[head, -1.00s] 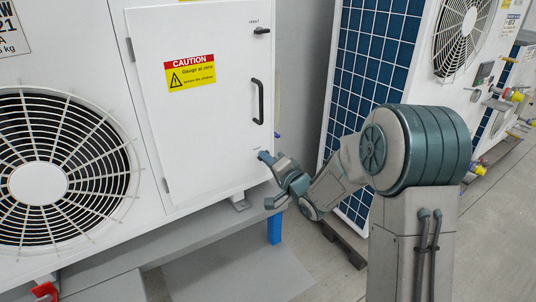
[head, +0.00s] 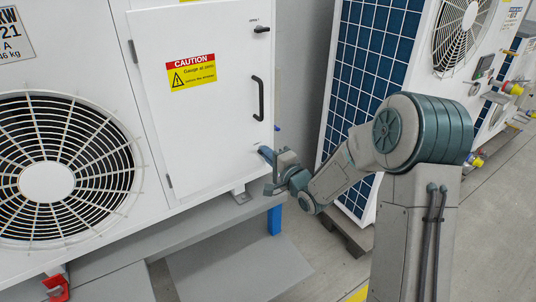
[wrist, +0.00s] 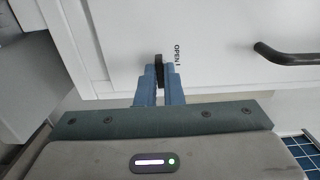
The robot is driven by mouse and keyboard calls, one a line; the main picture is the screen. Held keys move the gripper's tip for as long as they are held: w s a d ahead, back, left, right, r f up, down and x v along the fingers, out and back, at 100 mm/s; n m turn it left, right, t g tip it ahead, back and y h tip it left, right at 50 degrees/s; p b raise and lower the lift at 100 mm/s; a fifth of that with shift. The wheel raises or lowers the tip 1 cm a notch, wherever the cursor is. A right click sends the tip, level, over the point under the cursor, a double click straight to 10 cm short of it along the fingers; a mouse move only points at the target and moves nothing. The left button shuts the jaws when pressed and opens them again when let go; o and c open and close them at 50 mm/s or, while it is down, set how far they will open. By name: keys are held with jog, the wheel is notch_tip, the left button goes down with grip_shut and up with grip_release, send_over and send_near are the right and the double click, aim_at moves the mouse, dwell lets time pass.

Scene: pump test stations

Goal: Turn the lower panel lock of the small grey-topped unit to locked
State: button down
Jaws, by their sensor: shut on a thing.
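The white unit's panel door (head: 205,110) fills the left of the head view, closed, with an upper black lock lever (head: 262,29) lying about level. The unit's top is out of view. My gripper (head: 265,154) is at the door's lower right corner and hides the lower lock there. In the wrist view my gripper (wrist: 159,85) has both blue fingers shut on the black lower lock lever (wrist: 159,66). Only the lever's end shows between the fingertips. A printed label reading "OPEN" is beside it.
A black door handle (head: 258,101) stands out above the lower lock and also shows in the wrist view (wrist: 288,56). A fan grille (head: 60,170) is at left. A blue-panelled unit (head: 365,90) stands behind my arm. A blue support leg (head: 274,219) is below.

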jog(key=c, duration=1.5)
grip_release()
jog(key=shift+c, duration=0.2)
jog(key=shift+s, duration=0.1)
jog(key=p+v, duration=0.1)
jog(key=v, duration=1.2)
jog(key=shift+s+d, duration=0.2)
jog(key=shift+s, duration=0.05)
